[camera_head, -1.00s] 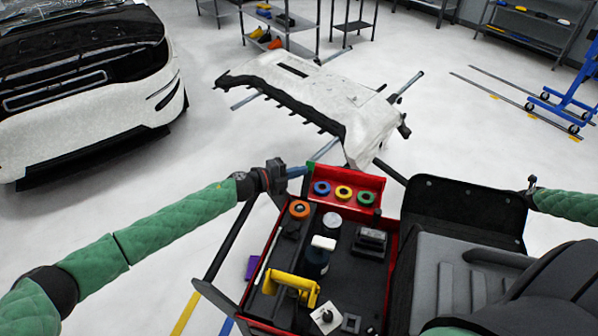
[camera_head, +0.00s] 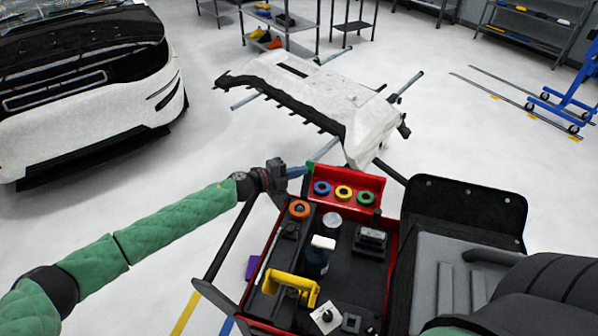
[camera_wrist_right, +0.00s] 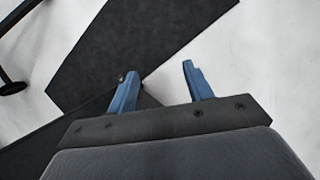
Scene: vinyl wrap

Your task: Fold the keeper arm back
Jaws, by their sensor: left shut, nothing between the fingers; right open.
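I cannot pick out the keeper arm for certain. My left gripper (camera_head: 298,172) is shut and empty, its blue fingers at the far left corner of the red tool tray (camera_head: 394,262). A small green piece (camera_head: 310,168) shows right at its fingertips; I cannot tell whether they touch. My right gripper (camera_wrist_right: 158,68) is open in the right wrist view, its two blue fingers apart with nothing between them. A dark flat panel (camera_wrist_right: 140,40) lies beyond the fingers, with pale floor around it. The right gripper does not show in the head view.
The tray holds rings of tape, a yellow-handled tool (camera_head: 290,285), a bottle (camera_head: 318,258) and other small items. A black panel (camera_head: 465,212) stands right of it. A white bumper (camera_head: 330,100) rests on a stand beyond. A car (camera_head: 85,85) is at left. Floor between is clear.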

